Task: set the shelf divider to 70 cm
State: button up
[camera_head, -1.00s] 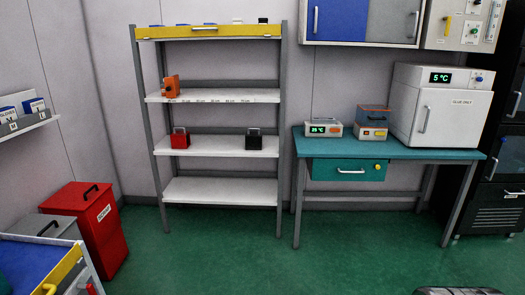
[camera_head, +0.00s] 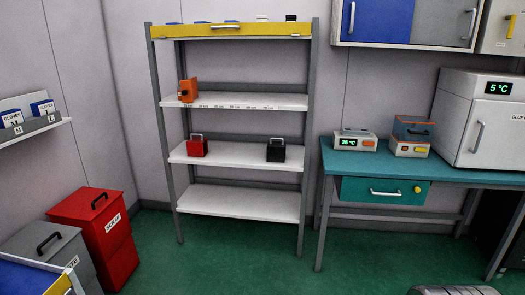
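The shelf divider is an orange block (camera_head: 188,90) standing upright at the left end of the second shelf board (camera_head: 285,101) of the grey rack. A scale of small cm marks runs along that board's front edge; the divider is at its left, low end. The single numbers are too small to read surely. My gripper does not show in this view.
A red box (camera_head: 197,148) and a black box (camera_head: 276,152) stand on the board below. A yellow panel (camera_head: 232,30) spans the rack top. A teal table (camera_head: 372,163) stands to the right, red and grey bins (camera_head: 94,222) to the left. The green floor (camera_head: 240,250) before the rack is clear.

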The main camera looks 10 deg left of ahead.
aim_at(189, 88)
jog(key=u, duration=0.35)
jog(key=i, duration=1.5)
jog(key=u, duration=0.8)
jog(key=i, duration=0.9)
jog(key=u, duration=0.75)
jog(key=i, duration=0.85)
jog(key=u, duration=0.5)
jog(key=i, duration=0.55)
jog(key=u, duration=0.2)
